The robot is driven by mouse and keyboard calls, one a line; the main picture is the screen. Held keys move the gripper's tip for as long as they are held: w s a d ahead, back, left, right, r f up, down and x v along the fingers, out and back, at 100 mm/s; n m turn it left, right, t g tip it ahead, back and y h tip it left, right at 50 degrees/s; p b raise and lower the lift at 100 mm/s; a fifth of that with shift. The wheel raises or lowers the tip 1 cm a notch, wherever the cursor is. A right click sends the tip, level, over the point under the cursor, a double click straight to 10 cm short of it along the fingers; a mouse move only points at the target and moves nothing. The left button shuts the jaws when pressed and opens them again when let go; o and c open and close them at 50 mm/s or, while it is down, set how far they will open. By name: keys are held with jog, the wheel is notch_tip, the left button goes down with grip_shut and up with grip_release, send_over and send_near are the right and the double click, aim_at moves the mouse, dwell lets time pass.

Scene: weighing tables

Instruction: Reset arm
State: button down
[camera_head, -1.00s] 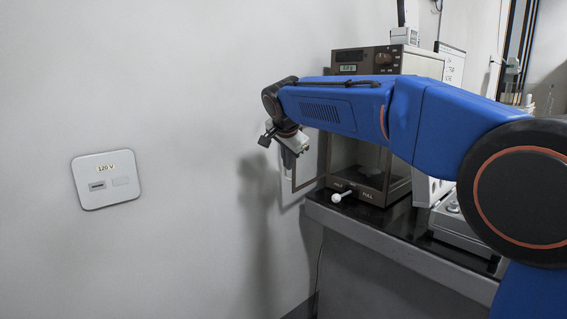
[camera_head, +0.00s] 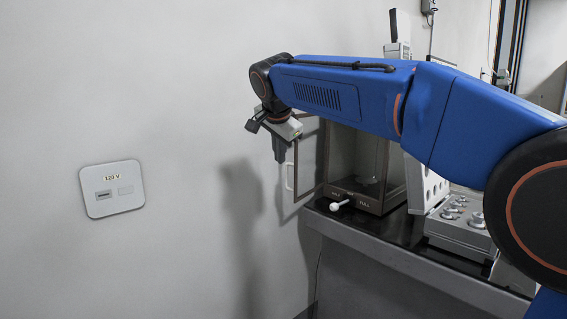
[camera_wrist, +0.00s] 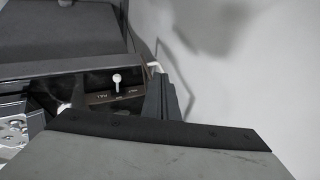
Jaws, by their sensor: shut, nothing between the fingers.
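My blue arm reaches across the right and middle of the head view. My gripper (camera_head: 280,152) hangs from its end, pointing down, shut and empty, in front of the pale wall. In the wrist view my gripper (camera_wrist: 168,98) shows as dark fingers at the middle. The gripper is left of the balance cabinet (camera_head: 357,190) and beside its open glass door (camera_head: 295,176), overlapping it in the picture; I cannot tell whether they touch. My arm hides the upper part of the cabinet.
A white-knobbed lever (camera_head: 337,205) sticks out at the cabinet's front, and it shows in the wrist view (camera_wrist: 117,79). The dark table (camera_head: 385,236) also bears a weight set (camera_head: 458,218). A 120 V wall panel (camera_head: 114,189) is at left; the space before the wall is free.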

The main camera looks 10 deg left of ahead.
jog(key=s+d+f+n+g, duration=0.1)
jog(key=s+d+f, duration=0.3)
jog(key=d, duration=0.6)
jog(key=s+d+f+n, duration=0.2)
jog(key=s+d, duration=0.4)
jog(key=d, duration=0.5)
jog(key=s+d+f+n+g, duration=0.1)
jog(key=s+d+f, duration=0.3)
jog(key=d, duration=0.6)
jog(key=s+d+f+n, duration=0.1)
jog(key=s+d+f, duration=0.3)
jog(key=s+f, duration=0.2)
jog(key=s+d+f+n, duration=0.1)
jog(key=s+d+f, duration=0.3)
jog(key=s+f, duration=0.3)
jog(key=s+d+f+n+h, duration=0.1)
jog(key=s+d+f, duration=0.4)
jog(key=s, duration=0.6)
notch_tip(320, 180, down, 2)
jog(key=shift+s+f+n+g, duration=0.1)
jog(key=shift+s+n+g, duration=0.2)
jog(key=shift+s, duration=0.1)
